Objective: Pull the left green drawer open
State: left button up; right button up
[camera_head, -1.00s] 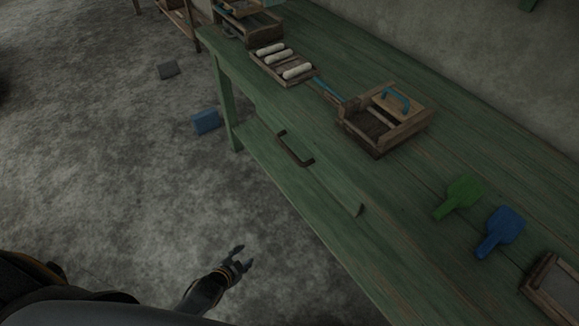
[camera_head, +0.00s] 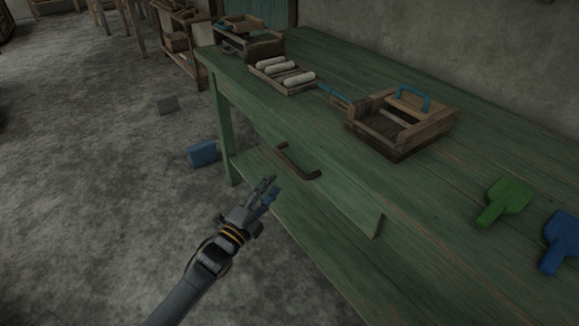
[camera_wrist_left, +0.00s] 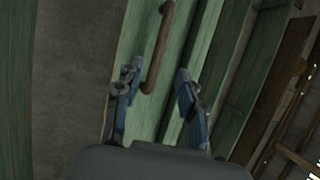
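In the left wrist view the handle (camera_wrist_left: 158,48) lies ahead, beyond the two fingers of the left gripper (camera_wrist_left: 158,90). The fingers are spread with nothing between them. My right gripper is in neither view.
On the green tabletop (camera_head: 420,210) are a wooden box with a blue handle (camera_head: 400,125), a tray of white rolls (camera_head: 284,75), a green paddle (camera_head: 505,200) and a blue paddle (camera_head: 561,240). A blue block (camera_head: 204,153) lies on the floor.

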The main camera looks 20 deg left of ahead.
aim_at(289, 160)
pick_arm(q)
jog(key=b+x, duration=0.1)
jog(key=x, duration=0.9)
jog(key=shift+f+b, duration=0.2)
jog(key=shift+b, duration=0.1)
jog(key=shift+c, duration=0.2)
grip_shut()
